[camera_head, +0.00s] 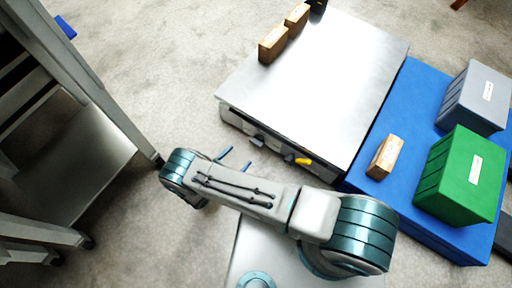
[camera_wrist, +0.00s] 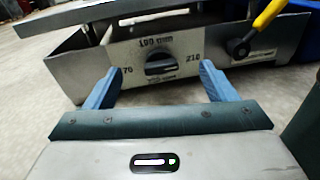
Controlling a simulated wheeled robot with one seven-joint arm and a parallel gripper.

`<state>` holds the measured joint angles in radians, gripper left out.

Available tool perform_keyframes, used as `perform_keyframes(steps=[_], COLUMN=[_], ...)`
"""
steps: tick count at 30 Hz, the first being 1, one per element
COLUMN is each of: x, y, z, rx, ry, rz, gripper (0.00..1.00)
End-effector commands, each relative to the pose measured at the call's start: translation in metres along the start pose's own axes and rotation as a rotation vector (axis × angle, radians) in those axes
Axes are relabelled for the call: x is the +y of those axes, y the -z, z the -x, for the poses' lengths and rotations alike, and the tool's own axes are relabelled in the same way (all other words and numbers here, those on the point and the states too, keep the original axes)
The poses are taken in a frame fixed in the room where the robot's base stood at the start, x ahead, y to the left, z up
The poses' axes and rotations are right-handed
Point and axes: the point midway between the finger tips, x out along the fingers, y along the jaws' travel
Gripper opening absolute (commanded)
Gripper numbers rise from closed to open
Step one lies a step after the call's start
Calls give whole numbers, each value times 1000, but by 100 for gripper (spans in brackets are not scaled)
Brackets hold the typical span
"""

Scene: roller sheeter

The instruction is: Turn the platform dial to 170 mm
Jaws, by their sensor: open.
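The platform dial (camera_wrist: 165,62) is a dark round knob with a raised grip bar on the grey front panel (camera_wrist: 205,52). The label above it looks like "100 mm" or "190 mm". A label ending in "70" is at its left, and "210" is at its right. I cannot clearly tell where its pointer aims. In the head view the dial (camera_head: 257,140) is a small dark knob on the machine's front. My gripper (camera_wrist: 160,85) is open, its blue fingers apart in front of the panel, with the dial between them in the picture. In the head view my gripper (camera_head: 235,160) appears short of the dial.
A yellow-handled lever (camera_wrist: 268,16) is right of the dial. The steel platform (camera_head: 310,75) carries wooden blocks (camera_head: 273,44). A blue mat (camera_head: 406,85) at right holds a green bin (camera_head: 460,175), a grey bin (camera_head: 475,98) and a block (camera_head: 385,156). A metal rack (camera_head: 75,150) stands left.

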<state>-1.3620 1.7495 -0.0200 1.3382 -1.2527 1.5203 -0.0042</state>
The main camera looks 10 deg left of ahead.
Motion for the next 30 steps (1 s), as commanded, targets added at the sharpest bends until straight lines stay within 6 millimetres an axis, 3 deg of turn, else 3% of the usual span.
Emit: perform_keyframes(steps=[1, 3, 11, 24, 30], x=[-6, -10, -14, -4, 0], y=[22, 37, 52, 49, 47], z=[4, 9, 4, -82, -111], rx=[-14, -29, -47, -46, -45], ry=[-40, -83, -131, -126, -127], rz=[19, 37, 56, 55, 56], gripper=[78, 78, 78, 78, 78])
